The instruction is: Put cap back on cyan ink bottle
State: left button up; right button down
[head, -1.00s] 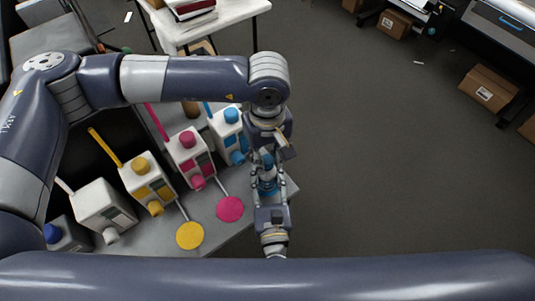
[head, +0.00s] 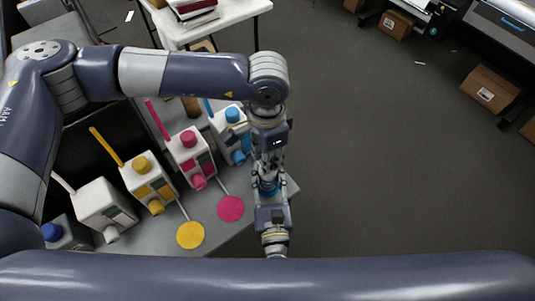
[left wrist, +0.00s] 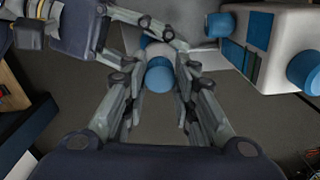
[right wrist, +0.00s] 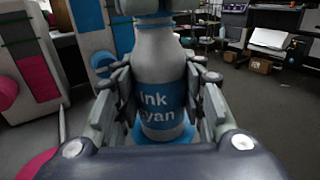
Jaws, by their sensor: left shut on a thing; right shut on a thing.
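The white ink bottle (right wrist: 160,58) with a blue "Ink Cyan" label stands upright between the fingers of my right gripper (right wrist: 158,90), which is shut on it. In the head view the bottle (head: 268,187) is mostly hidden between the two grippers. My left gripper (head: 268,168) is above it, pointing down. In the left wrist view the blue cap (left wrist: 159,77) is between the left fingers, with the white bottle behind it. The cap looks in line with the bottle's mouth; I cannot tell whether it is seated.
Cyan (head: 229,140), magenta (head: 187,147), yellow (head: 146,178) and white (head: 100,204) ink tanks stand in a row on the grey table. Magenta (head: 230,208) and yellow (head: 190,235) discs lie in front. Open floor is at the right.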

pick_arm(q)
jog(key=shift+m, duration=0.4)
jog(key=o, duration=0.6)
jog(key=shift+o, duration=0.2)
jog(key=shift+r, duration=2.3)
